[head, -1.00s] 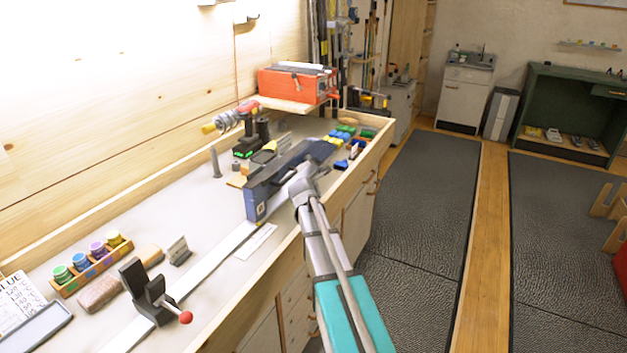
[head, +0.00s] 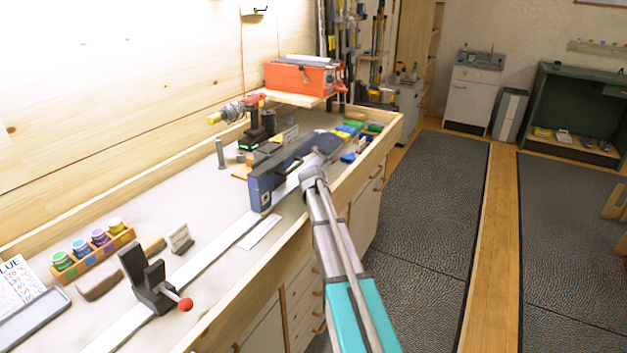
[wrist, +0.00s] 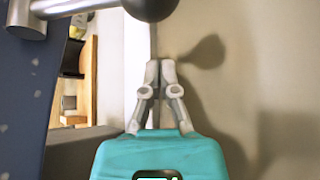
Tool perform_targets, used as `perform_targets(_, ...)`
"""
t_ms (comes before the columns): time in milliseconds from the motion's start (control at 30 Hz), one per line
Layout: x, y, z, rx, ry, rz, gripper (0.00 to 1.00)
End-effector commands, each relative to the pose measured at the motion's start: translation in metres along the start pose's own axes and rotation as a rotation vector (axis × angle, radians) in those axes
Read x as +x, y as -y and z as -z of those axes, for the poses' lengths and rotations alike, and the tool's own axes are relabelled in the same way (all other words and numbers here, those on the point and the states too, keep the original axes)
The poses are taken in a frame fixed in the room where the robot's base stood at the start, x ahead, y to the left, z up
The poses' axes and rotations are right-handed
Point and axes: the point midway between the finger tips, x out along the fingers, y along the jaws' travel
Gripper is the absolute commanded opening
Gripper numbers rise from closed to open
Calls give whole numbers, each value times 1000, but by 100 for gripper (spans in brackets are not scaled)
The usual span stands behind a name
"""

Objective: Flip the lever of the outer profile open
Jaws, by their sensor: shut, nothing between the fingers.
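On the near part of the bench stands a black clamp-like profile (head: 143,279) with a red-knobbed lever (head: 179,302) pointing out toward the bench's front edge. Farther along the same strip is a dark blue block (head: 264,187), partly behind my arm. In the wrist view my gripper (wrist: 160,65) has its grey fingers together and empty. A dark round knob (wrist: 150,8) on a metal rod (wrist: 70,7) shows just above the fingertips, cut by the top edge, apart from them as far as I can tell. A speckled dark blue surface (wrist: 28,90) fills the left. I cannot tell which profile this knob belongs to.
A long pale strip (head: 215,250) runs along the bench. A rack of coloured jars (head: 95,252) stands at the left, with a small card holder (head: 181,239) beside it. A red toolbox (head: 302,76) is at the back. Dark floor mats (head: 425,200) lie clear at right.

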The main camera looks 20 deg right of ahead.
Motion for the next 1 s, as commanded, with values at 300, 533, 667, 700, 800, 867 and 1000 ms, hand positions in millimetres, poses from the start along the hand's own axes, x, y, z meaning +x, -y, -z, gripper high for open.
perform_targets(300,-12,-2,-26,1,1,1,0)
perform_targets(533,-15,0,-37,1,1,2,0)
perform_targets(667,-15,1,-39,1,2,2,0)
perform_targets(700,-15,1,-39,1,2,2,0)
perform_targets(800,-15,1,-39,1,2,2,0)
perform_targets(867,-15,1,-39,1,2,2,0)
perform_targets(1000,-16,1,-38,2,3,3,0)
